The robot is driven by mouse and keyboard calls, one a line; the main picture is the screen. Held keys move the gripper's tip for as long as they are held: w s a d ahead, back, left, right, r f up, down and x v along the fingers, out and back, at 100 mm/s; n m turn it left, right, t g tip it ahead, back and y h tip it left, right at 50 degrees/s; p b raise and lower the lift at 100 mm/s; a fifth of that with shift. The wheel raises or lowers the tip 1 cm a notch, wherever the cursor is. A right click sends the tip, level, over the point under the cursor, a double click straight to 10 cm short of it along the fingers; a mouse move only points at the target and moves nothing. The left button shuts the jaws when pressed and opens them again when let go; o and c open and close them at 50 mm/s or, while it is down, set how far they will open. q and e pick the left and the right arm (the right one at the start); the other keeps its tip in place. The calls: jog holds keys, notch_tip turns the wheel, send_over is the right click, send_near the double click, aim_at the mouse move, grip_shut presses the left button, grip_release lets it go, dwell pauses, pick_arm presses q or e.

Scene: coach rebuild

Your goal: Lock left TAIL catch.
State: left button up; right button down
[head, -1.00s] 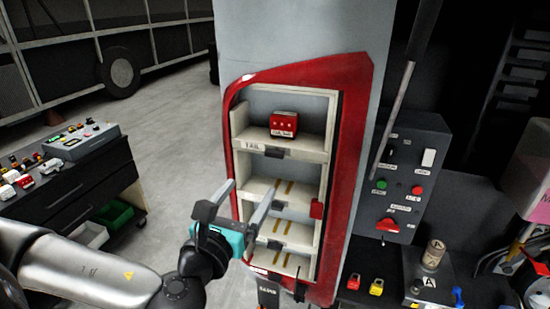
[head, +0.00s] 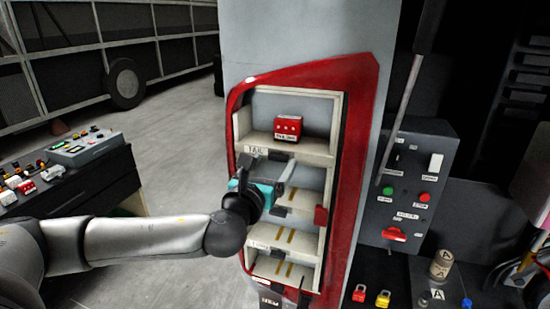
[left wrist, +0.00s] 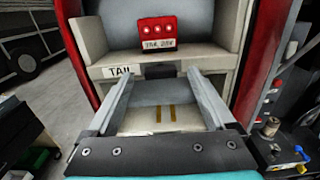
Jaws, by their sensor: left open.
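The TAIL shelf (head: 256,151) is the top bay of the red-framed cabinet. My left gripper (head: 270,163) is open and empty in front of the cabinet, just below the shelf edge. In the left wrist view its fingertips (left wrist: 160,77) lie either side of the catch. Whether they touch anything I cannot tell. My right gripper is out of view.
Lower bays with yellow stripes lie below, and a red tab (head: 321,215) is on the cabinet's right side. A grey control box (head: 415,180) with buttons stands to the right. A black workbench (head: 90,185) stands at the left. Open floor lies between bench and cabinet.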

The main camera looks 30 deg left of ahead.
pick_arm(q)
jog(key=shift+x, duration=1)
jog(key=c, duration=1.4)
